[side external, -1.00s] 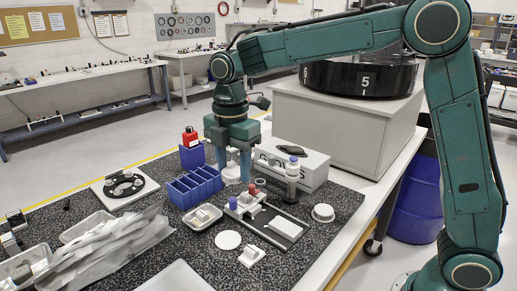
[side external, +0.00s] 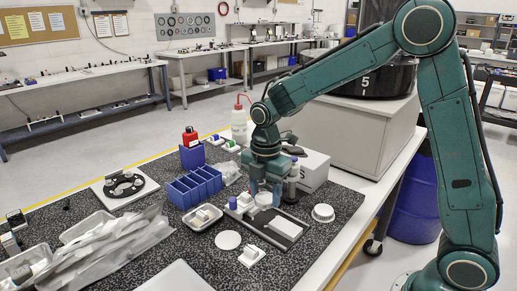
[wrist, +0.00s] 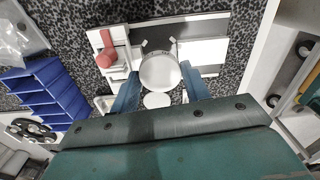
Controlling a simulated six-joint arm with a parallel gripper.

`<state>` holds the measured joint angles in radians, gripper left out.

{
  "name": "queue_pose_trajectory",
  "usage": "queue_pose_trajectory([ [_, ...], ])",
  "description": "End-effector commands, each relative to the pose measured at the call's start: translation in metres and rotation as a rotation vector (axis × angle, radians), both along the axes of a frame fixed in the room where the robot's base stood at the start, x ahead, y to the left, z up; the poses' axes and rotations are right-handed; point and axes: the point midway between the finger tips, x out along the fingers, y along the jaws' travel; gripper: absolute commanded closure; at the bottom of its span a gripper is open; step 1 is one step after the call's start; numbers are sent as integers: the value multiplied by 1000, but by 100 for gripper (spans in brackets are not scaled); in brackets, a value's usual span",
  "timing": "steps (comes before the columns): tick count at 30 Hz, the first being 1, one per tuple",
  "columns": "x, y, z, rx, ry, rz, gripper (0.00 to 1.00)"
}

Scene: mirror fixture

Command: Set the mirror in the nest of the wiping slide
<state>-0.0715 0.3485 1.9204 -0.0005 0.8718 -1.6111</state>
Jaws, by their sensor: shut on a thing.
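The mirror, a pale round disc (side external: 264,198), is between the fingers of my gripper (side external: 264,190). In the wrist view the mirror (wrist: 160,72) sits between two blue fingers, and my gripper (wrist: 161,76) is shut on it. The wiping slide (side external: 287,228) is a dark-edged plate with a pale rectangular pad at its near right end. The mirror is over the slide's far left part. It covers the nest area, with two small pale prongs showing just beyond it in the wrist view. I cannot tell whether the mirror touches the nest.
A blue compartment bin (side external: 195,187) and a metal tray (side external: 202,218) stand left of the slide. A flat white disc (side external: 228,240) and a white block (side external: 251,257) lie in front. A round white part (side external: 323,213) is at right. A bottle (side external: 293,182) stands close behind my gripper.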

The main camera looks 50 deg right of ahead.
Motion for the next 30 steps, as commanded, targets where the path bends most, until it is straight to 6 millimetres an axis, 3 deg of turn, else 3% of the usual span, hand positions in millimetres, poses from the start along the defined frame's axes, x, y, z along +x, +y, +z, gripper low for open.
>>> queue_pose_trajectory([
  [18, 0, 0, -31, 1, 2, -1, 78],
  [30, 0, 0, -36, 1, 1, -1, 78],
])
